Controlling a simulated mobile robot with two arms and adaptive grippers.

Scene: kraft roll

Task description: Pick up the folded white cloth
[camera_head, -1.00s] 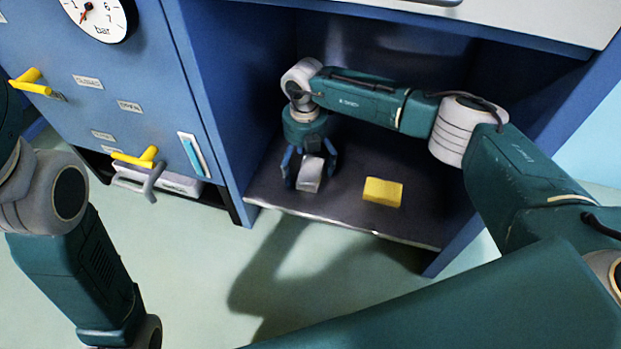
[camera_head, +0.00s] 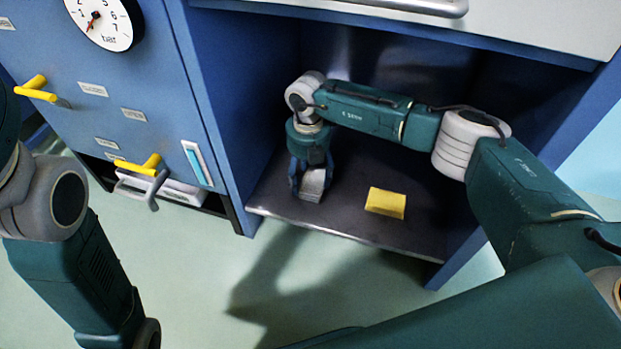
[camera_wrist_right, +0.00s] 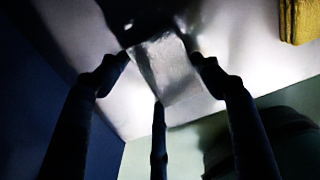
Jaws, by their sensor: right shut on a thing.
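The folded white cloth (camera_head: 313,184) is a small whitish-grey block on the dark shelf (camera_head: 350,226) inside the blue cabinet. My right gripper (camera_head: 311,180) points down over it and is shut on it. In the right wrist view the cloth (camera_wrist_right: 168,68) sits between the fingertips of my right gripper (camera_wrist_right: 163,72). Whether the cloth touches the shelf or is just clear of it, I cannot tell. My left arm shows at the left edge of the head view, but its gripper is out of view.
A yellow block (camera_head: 385,203) lies on the shelf to the right of the cloth; it also shows in the right wrist view (camera_wrist_right: 299,20). The cabinet's side walls and top enclose my right arm. Yellow handles (camera_head: 35,89) and a gauge (camera_head: 104,22) are on the left panel.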

